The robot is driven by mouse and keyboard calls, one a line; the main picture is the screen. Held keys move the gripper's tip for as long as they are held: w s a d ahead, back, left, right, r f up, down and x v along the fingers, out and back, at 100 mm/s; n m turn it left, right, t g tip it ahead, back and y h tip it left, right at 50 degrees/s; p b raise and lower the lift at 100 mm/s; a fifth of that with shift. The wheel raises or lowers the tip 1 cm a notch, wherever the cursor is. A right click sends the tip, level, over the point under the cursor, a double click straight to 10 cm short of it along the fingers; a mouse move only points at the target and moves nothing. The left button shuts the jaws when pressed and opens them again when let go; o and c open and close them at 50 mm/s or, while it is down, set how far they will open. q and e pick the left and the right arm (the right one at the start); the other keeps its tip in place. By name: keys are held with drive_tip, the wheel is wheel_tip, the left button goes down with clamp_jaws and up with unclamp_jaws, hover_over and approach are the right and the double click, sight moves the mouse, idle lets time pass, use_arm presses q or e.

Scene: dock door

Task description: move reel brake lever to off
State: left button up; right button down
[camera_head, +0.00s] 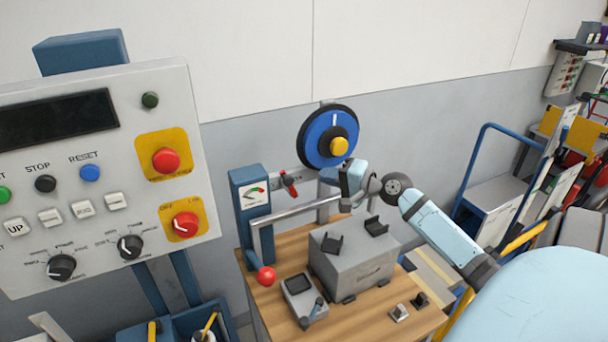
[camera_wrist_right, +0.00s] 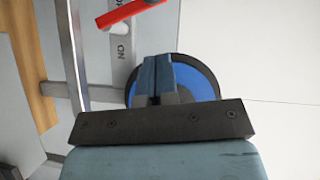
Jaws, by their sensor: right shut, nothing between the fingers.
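A small red lever (camera_head: 289,183) sits on a grey labelled plate left of and below the blue reel (camera_head: 318,143), which has a yellow hub. I take it for the brake lever; its tip points up and left in the head view. In the right wrist view the red lever (camera_wrist_right: 133,12) crosses the top of the plate (camera_wrist_right: 123,45), whose lettering is partly readable. My right gripper (camera_head: 346,180) is just below the reel, right of the lever and apart from it. Its fingers (camera_wrist_right: 157,62) are shut and empty, in front of the reel. My left gripper is not in view.
A control panel (camera_head: 100,255) stands at left. A blue gauge post (camera_head: 250,215) and a metal bar with a red ball (camera_head: 266,277) stand near the lever. A grey box (camera_head: 350,265) sits on the wooden bench (camera_head: 365,325) below my arm. Trolleys stand at right.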

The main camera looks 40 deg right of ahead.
sight(287, 176)
drive_tip(key=w+a+p, duration=0.1)
drive_tip(key=w+a, duration=0.1)
drive_tip(key=w+a+f+p, duration=0.1)
drive_tip(key=w+a, duration=0.1)
drive_tip(key=shift+a, duration=0.1)
drive_tip(key=shift+f, duration=0.1)
idle(0.4)
